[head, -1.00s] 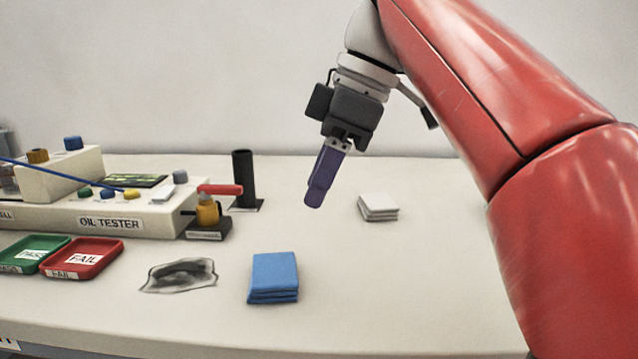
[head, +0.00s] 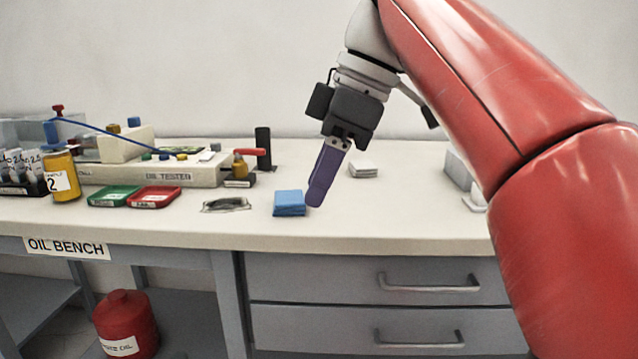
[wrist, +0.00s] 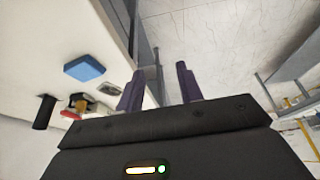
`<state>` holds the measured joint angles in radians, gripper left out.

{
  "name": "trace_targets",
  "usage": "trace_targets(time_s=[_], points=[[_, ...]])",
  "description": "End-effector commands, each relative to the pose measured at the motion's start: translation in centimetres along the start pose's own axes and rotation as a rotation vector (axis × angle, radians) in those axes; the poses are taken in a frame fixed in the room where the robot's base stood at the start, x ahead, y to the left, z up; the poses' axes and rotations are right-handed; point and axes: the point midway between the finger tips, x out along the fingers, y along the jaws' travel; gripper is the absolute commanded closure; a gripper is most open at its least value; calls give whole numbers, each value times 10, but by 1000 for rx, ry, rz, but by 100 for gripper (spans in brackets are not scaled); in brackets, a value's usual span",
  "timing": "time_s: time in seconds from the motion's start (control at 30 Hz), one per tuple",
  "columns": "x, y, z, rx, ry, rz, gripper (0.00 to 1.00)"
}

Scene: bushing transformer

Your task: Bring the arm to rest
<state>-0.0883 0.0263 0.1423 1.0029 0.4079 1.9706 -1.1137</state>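My red arm (head: 450,90) reaches in from the right in the head view and bends down to a dark wrist. My gripper (head: 316,204) hangs from it with purple fingers pointing down, drawn in front of the bench. In the wrist view the two fingers of my gripper (wrist: 160,72) stand apart with nothing between them, so it is open and empty. The floor shows beyond the fingertips there.
The oil bench (head: 250,232) has drawers (head: 400,290) below. On it are a blue cloth stack (head: 289,203), white pads (head: 363,169), red (head: 155,197) and green (head: 113,195) trays, and the oil tester (head: 150,174). A red waste oil can (head: 125,322) stands below.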

Motion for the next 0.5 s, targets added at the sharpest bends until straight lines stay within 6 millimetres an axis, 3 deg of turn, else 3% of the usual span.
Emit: trace_targets(time_s=[0.5], points=[[28, -6, 34, 318, -27, 117, 64]])
